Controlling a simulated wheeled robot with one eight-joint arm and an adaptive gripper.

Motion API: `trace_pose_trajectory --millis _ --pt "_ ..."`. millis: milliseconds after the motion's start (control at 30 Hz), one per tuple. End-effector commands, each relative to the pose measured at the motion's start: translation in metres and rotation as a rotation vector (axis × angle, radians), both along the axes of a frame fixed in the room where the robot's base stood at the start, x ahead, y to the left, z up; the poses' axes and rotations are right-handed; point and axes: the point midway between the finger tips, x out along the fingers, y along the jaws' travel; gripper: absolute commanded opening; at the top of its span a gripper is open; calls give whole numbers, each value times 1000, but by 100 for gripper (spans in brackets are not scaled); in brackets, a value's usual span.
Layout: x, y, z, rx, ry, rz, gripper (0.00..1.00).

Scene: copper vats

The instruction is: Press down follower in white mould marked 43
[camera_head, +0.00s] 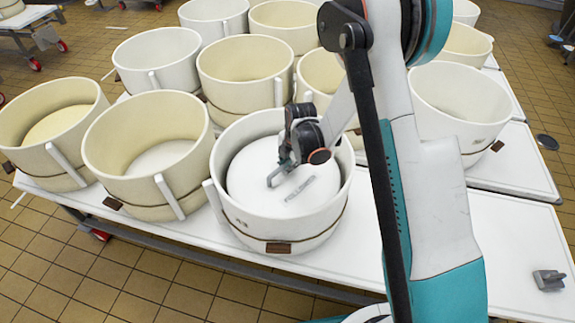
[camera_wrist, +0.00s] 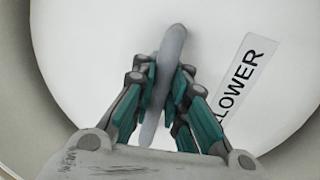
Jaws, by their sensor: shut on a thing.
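The white mould marked 43 (camera_head: 262,231) stands at the front of the table, with its number on the outer wall. Inside it lies a round white follower (camera_head: 255,196) with the word FOLLOWER on its top; it also fills most of the wrist view (camera_wrist: 85,60). A grey bar handle (camera_wrist: 172,45) stands on the follower's top. My gripper (camera_head: 285,168) is inside the mould's rim, above the follower. In the wrist view my gripper (camera_wrist: 160,88) has its fingers closed on both sides of the handle. The follower sits below the mould's rim.
Several cream moulds (camera_head: 145,150) crowd the white table (camera_head: 520,240) to the left, behind and right. One mould (camera_head: 45,130) at the far left also holds a disc. A small grey object (camera_head: 548,280) lies at the table's right front. The table's front right is mostly clear.

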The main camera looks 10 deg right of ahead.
Motion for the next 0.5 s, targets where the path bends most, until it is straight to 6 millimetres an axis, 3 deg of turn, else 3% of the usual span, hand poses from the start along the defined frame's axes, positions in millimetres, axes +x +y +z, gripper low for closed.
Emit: trace_pose_trajectory --millis 167,200,300,500 --pt "0 0 1 1 -1 0 0" --pt "0 0 1 1 -2 0 16" --pt "0 0 1 1 -2 0 37" --pt "0 0 1 1 -2 0 37"
